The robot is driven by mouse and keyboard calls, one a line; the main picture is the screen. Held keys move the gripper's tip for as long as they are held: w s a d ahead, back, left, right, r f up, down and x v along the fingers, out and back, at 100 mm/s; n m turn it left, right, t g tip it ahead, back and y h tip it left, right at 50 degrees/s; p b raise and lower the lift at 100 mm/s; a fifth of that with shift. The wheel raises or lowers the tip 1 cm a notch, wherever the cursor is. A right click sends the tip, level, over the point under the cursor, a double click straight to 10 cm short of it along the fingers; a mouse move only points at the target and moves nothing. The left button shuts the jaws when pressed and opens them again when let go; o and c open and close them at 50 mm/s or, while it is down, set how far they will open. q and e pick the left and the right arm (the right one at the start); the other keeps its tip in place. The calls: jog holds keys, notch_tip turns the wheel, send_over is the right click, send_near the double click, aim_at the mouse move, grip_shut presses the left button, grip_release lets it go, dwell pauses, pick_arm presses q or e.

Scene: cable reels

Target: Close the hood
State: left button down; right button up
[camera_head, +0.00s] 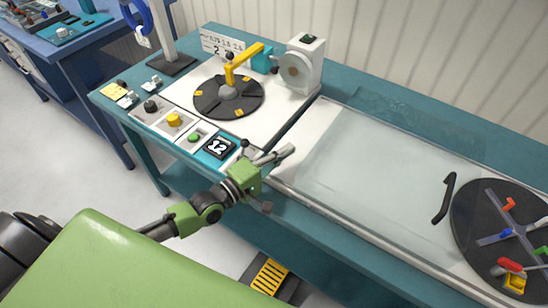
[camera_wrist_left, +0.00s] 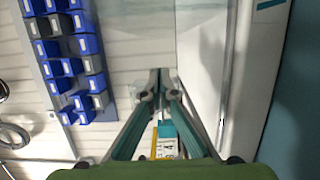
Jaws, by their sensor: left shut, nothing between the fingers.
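The hood looks like a clear, low transparent panel (camera_head: 375,165) over the right part of the teal bench. A black bar handle (camera_head: 444,198) is at its right end, beside a dark round reel plate (camera_head: 500,240) that lies to the right of the panel. My left gripper (camera_head: 288,153) is shut and empty near the panel's left end, well away from the handle. In the left wrist view, its fingertips (camera_wrist_left: 160,85) meet over a pale surface. I cannot see the handle there. My right gripper is not in view.
A dark turntable (camera_head: 228,97) with a yellow arm (camera_head: 244,60) stands on the left of the bench, with a grey motor unit (camera_head: 301,65) behind. Knobs and a small display (camera_head: 219,147) line the front. Blue bins (camera_wrist_left: 75,65) hang on the wall.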

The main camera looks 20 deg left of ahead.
pick_arm(q)
jog(key=shift+x, duration=1.15)
jog(key=d+p, duration=0.1)
jog(key=d, duration=0.2)
jog(key=shift+s+p, duration=0.2)
jog(key=shift+p, duration=0.2)
jog(key=shift+s+d, duration=0.1)
jog(key=shift+d, duration=0.4)
jog(key=shift+f, duration=0.1)
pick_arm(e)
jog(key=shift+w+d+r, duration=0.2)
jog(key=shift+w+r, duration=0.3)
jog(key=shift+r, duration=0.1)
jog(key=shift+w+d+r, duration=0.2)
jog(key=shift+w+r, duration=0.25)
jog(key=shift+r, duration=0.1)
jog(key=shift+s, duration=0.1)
